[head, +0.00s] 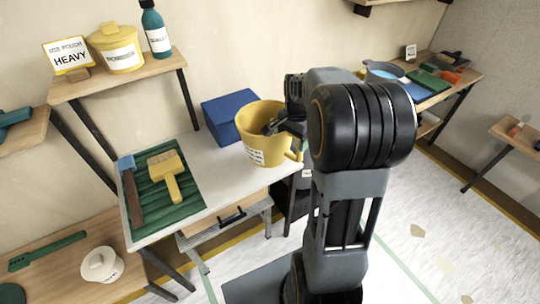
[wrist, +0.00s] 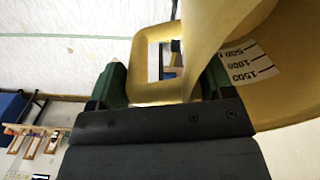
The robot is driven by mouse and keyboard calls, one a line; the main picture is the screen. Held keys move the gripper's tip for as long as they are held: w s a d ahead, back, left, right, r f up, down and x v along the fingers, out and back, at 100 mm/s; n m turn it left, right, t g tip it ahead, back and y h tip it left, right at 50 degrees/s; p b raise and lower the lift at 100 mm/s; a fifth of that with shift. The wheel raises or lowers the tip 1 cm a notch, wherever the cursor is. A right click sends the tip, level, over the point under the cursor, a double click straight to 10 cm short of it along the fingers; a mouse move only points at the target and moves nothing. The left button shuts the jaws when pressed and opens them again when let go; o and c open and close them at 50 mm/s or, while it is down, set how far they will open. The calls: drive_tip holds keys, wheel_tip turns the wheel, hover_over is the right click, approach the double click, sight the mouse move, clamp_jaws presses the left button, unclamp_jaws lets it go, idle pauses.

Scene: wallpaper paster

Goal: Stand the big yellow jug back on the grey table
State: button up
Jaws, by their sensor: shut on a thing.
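The big yellow jug (head: 258,150) is at the right end of the grey table (head: 219,187) in the head view, mouth up and slightly tilted. I cannot tell whether its base touches the top. My gripper (head: 272,126) reaches in at the jug's right side, near its rim and handle, and is shut on it. In the wrist view the green fingers of my gripper (wrist: 164,84) sit either side of the yellow jug (wrist: 190,40), whose white scale label shows. Whether they pinch wall or handle is unclear.
A blue box (head: 228,115) stands behind the jug. A green ribbed mat (head: 190,205) with a yellow brush (head: 166,172) and a brown-handled tool (head: 131,195) covers the table's left part. A shelf with a yellow pot (head: 117,50) and teal bottle (head: 155,30) stands behind. Bare tabletop lies between mat and jug.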

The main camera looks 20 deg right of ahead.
sight(273, 156)
drive_tip(key=w+a+f, duration=0.1)
drive_tip(key=f, duration=0.1)
drive_tip(key=w+a+f, duration=0.1)
drive_tip(key=a+f, duration=0.1)
drive_tip(key=w+a+f, duration=0.1)
drive_tip(key=f, duration=0.1)
drive_tip(key=shift+w+a, duration=0.25)
drive_tip(key=shift+a, duration=0.15)
drive_tip(key=shift+w+a+f+p, duration=0.1)
drive_tip(key=shift+a+f+p, duration=0.1)
drive_tip(key=shift+f, duration=0.3)
drive_tip(key=shift+w+a+f+p, duration=0.1)
drive_tip(key=shift+f+p, duration=0.05)
drive_tip(key=shift+f, duration=0.3)
drive_tip(key=shift+s+f, duration=0.15)
drive_tip(key=shift+f, duration=0.6)
drive_tip(key=shift+c, duration=0.7)
drive_tip(key=o, duration=1.8)
drive_tip(key=shift+c, duration=0.2)
drive_tip(key=shift+f, duration=0.15)
